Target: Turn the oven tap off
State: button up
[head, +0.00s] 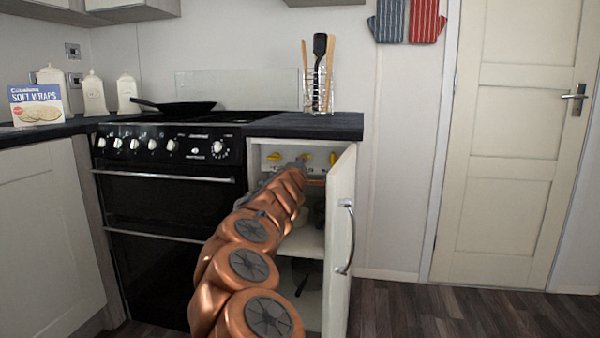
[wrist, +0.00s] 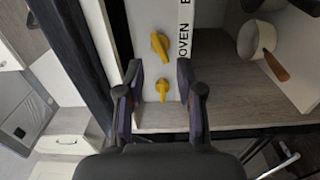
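In the wrist view, a yellow tap (wrist: 159,46) sits slightly slanted on a white panel beside a strip reading "OVEN" (wrist: 184,40). A second yellow tap (wrist: 162,90) shows lower down, between the fingertips in the picture. My gripper (wrist: 157,92) is open, one finger on each side of that lower tap; contact cannot be told. Any label beside the lower tap is hidden.
The cabinet door (head: 342,240) stands open to the right of my arm. The black oven (head: 165,200) is on the left. A saucepan (wrist: 257,40) sits on the cabinet shelf (wrist: 222,95). Free floor (head: 450,315) lies at the right.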

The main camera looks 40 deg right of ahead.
jog(key=shift+v, duration=1.3)
